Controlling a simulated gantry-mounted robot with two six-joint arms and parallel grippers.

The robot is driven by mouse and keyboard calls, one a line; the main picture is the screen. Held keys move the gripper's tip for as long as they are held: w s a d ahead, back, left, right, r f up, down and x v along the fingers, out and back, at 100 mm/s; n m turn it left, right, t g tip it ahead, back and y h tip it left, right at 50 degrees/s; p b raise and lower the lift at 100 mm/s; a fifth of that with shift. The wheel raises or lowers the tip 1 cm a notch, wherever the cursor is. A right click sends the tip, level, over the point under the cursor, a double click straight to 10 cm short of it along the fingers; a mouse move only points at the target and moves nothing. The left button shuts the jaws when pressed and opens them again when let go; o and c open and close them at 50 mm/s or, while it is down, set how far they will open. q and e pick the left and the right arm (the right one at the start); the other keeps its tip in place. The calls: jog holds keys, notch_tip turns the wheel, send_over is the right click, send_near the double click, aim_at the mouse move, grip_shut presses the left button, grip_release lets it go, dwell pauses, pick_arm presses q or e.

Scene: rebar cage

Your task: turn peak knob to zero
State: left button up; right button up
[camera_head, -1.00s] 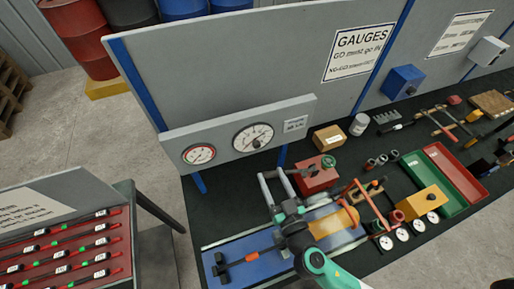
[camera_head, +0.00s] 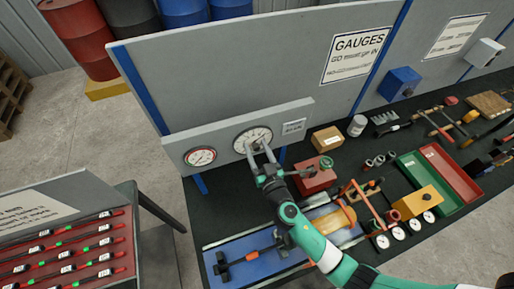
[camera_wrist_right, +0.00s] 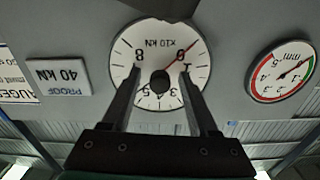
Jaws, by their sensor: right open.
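The large white gauge (camera_head: 253,138) marked x10 kN is mounted on the grey panel. It appears upside down in the right wrist view (camera_wrist_right: 160,107), with a black knob (camera_wrist_right: 160,82) at its centre. A thin red hand (camera_wrist_right: 188,50) points to the upper right there, passing near a numeral that looks like 0; its exact reading is unclear. My right gripper (camera_head: 258,147) reaches up to the dial. Its fingers (camera_wrist_right: 157,90) are open, one on each side of the knob, with gaps visible. My left gripper is not in view.
A smaller red-rimmed gauge (camera_head: 200,157) sits left of the large one. A PROOF 40 kN label (camera_wrist_right: 57,80) is beside the dial. A red block (camera_head: 316,178) and cardboard box (camera_head: 327,139) stand on the bench near my arm.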

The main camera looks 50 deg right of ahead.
grip_shut()
